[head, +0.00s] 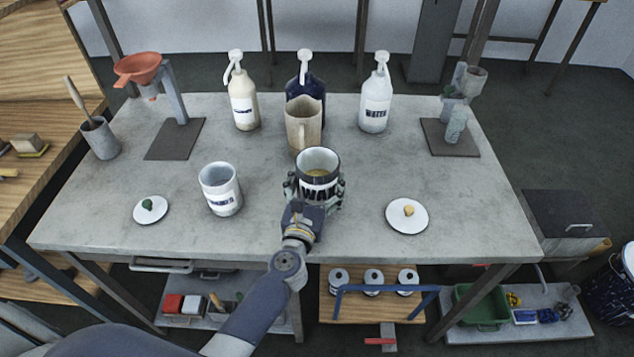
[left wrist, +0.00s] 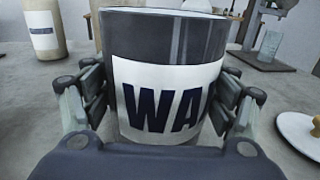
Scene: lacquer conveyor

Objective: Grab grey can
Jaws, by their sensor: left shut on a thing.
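The dark grey can (head: 318,163) has a white label with dark letters and an open top showing a yellowish inside. It is upright at the middle of the grey table. My left gripper (head: 316,188) is shut on it, with a finger on each side. In the left wrist view the can (left wrist: 165,42) fills the middle, its label reading "WA", between the fingers of the left gripper (left wrist: 160,108). The can's base is hidden, so I cannot tell whether it touches the table. My right gripper is not in view.
A beige pitcher (head: 303,128) stands just behind the can, with several pump bottles behind. A white can (head: 220,190) stands to the left. White lids lie at left (head: 150,210) and right (head: 407,216). The table (head: 350,225) is clear between can and right lid.

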